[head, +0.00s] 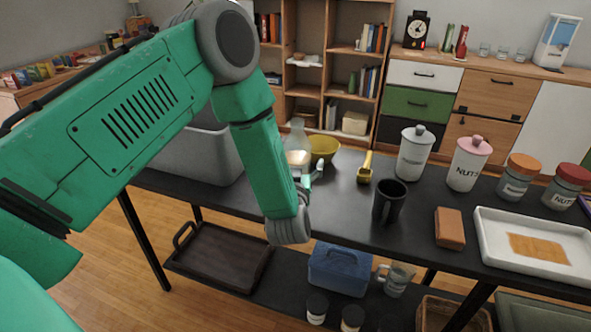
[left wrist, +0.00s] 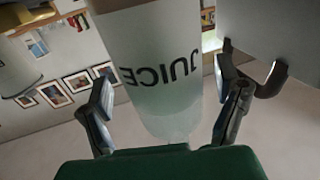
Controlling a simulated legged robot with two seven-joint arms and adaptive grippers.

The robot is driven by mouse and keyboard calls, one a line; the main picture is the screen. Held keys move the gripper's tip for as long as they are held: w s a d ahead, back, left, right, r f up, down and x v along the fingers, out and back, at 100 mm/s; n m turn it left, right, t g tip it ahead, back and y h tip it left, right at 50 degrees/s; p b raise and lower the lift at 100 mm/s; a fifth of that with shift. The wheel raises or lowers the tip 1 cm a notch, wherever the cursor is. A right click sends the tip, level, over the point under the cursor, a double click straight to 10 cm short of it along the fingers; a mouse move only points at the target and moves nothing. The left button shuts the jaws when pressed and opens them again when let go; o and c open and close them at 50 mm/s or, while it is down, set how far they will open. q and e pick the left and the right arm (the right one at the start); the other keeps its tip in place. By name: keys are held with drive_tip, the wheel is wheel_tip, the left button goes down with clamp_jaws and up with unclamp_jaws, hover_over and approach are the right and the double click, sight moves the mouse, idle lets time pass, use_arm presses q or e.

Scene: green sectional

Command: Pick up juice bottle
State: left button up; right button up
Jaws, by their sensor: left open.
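The juice bottle (head: 297,140) is pale and translucent and stands on the dark table (head: 345,215), partly hidden behind my left arm. In the left wrist view the bottle (left wrist: 155,70) fills the space between the fingers, with the word JUICE upside down. My left gripper (head: 311,175) is at the near side of the bottle. In the left wrist view the gripper (left wrist: 168,92) has its fingers spread, one on each side of the bottle, with gaps visible. I cannot tell its exact depth around the bottle. My right gripper does not show.
A black mug (head: 389,201), white canister (head: 414,152), pink-lidded canister (head: 467,163), brown block (head: 449,228) and white tray (head: 530,272) stand farther right.

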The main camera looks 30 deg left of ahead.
sight(299, 133)
use_arm(q)
drive_tip(key=shift+w+d+r, duration=0.15)
drive_tip(key=shift+d, duration=0.7)
drive_tip(key=c, duration=0.6)
drive_tip(key=shift+a, duration=0.3)
drive_tip(key=c, duration=0.7)
drive_tip(key=shift+a, duration=0.45)
drive_tip(key=c, duration=0.4)
drive_tip(key=shift+s+a+f, duration=0.25)
drive_tip(key=shift+a+f, duration=0.1)
drive_tip(key=shift+a, duration=0.15)
drive_tip(key=shift+d+r, duration=0.25)
drive_tip(key=shift+r, duration=0.05)
drive_tip(key=r, duration=0.2)
drive_tip(key=d+r+p, duration=0.1)
drive_tip(key=r, duration=0.2)
drive_tip(key=shift+w, duration=0.2)
drive_tip(key=r, duration=0.2)
drive_tip(key=r+p, duration=0.1)
drive_tip(key=r, duration=0.1)
drive_tip(key=shift+a, duration=0.3)
drive_tip(key=shift+a+r, duration=0.2)
drive_tip(key=shift+r, duration=0.1)
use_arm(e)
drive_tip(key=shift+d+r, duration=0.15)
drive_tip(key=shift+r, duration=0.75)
